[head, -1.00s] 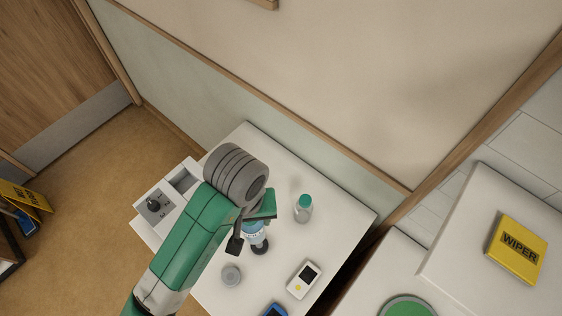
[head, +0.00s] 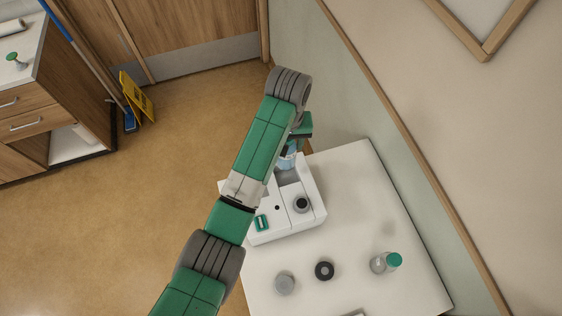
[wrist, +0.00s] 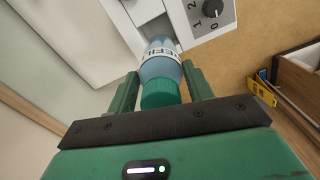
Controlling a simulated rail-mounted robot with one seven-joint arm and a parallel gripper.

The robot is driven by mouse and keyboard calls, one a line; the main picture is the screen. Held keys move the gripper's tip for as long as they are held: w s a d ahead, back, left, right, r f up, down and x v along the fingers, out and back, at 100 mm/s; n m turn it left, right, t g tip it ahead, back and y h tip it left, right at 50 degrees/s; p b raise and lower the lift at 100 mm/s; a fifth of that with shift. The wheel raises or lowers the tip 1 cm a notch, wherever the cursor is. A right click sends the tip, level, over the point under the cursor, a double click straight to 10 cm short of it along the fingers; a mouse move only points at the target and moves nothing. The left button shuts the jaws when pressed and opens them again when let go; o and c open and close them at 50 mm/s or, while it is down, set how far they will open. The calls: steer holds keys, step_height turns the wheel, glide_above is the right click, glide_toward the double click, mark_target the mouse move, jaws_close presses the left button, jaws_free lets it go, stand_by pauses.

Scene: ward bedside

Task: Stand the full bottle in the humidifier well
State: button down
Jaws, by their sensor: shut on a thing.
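My gripper (head: 298,138) is shut on a bottle with pale blue liquid, a white printed label and a green cap. The bottle (head: 287,160) shows below the gripper in the head view, partly hidden by my arm. In the wrist view the bottle (wrist: 160,62) sits between the fingers, cap towards me, its far end at the grey square well of the humidifier. The white humidifier (head: 285,222) stands at the table's far-left end, with a dark knob and a green switch. I cannot tell whether the bottle's base is inside the well or just above it.
On the table (head: 352,185) stand a clear bottle with a green cap (head: 385,262), a dark ring (head: 324,270) and a grey round lid-like piece (head: 284,284). The wall runs close along the table's right side. A yellow floor sign (head: 138,96) stands away on the floor.

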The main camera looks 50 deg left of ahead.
mark_target(287, 163)
steer(key=f, duration=0.5)
steer(key=shift+s+d+f, duration=0.2)
steer(key=shift+d, duration=0.1)
steer(key=shift+w+f, duration=0.1)
steer(key=shift+f, duration=2.25)
steer(key=shift+f, duration=0.1)
steer(key=shift+f, duration=0.1)
steer(key=c, duration=0.6)
jaws_free()
step_height(287, 163, up, 12)
steer(key=shift+r, duration=0.2)
